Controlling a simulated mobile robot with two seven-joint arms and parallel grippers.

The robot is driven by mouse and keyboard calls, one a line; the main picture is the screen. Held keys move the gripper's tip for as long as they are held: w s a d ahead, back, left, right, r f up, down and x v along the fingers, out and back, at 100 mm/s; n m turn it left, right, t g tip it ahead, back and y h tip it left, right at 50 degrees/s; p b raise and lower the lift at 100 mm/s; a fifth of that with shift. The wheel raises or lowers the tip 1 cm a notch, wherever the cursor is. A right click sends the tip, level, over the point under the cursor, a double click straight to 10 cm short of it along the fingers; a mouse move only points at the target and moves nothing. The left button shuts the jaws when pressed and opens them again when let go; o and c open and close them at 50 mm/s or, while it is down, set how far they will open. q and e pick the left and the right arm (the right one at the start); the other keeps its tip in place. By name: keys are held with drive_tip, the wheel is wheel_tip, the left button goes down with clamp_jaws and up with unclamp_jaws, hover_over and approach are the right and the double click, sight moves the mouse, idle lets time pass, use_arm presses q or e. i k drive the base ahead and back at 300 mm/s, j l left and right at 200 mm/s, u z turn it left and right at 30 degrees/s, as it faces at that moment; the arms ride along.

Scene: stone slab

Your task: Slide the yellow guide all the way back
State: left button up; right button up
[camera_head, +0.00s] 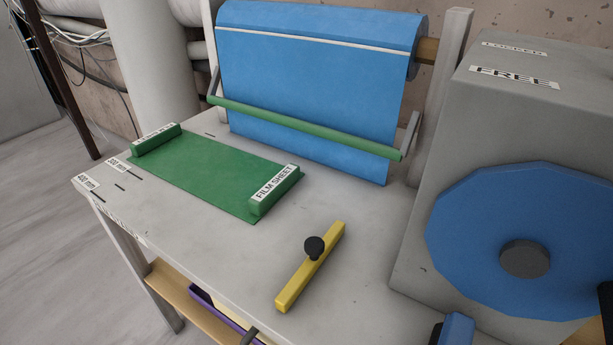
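The yellow guide (300,281) is a straight bar lying on the grey slab table (216,243), near its front right part. It slants from lower left to upper right, and a black round knob (314,246) stands up from its middle. Its near end is close to the table's front edge. Open slab lies between its far end and the blue sheet behind. Nothing touches the guide.
A green film sheet (213,178) with raised ends lies left of the guide. Behind it a green bar (300,127) crosses a hanging blue sheet (310,75). A grey box (570,120) with a blue wheel (470,235) stands right. A shelf (185,298) is below the table.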

sight(318, 248)
drive_tip(key=i+j+z, duration=0.2)
drive_tip(key=z, duration=0.25)
drive_tip(key=i+j+z, duration=0.2)
drive_tip(key=z, duration=0.3)
drive_tip(key=j, duration=0.1)
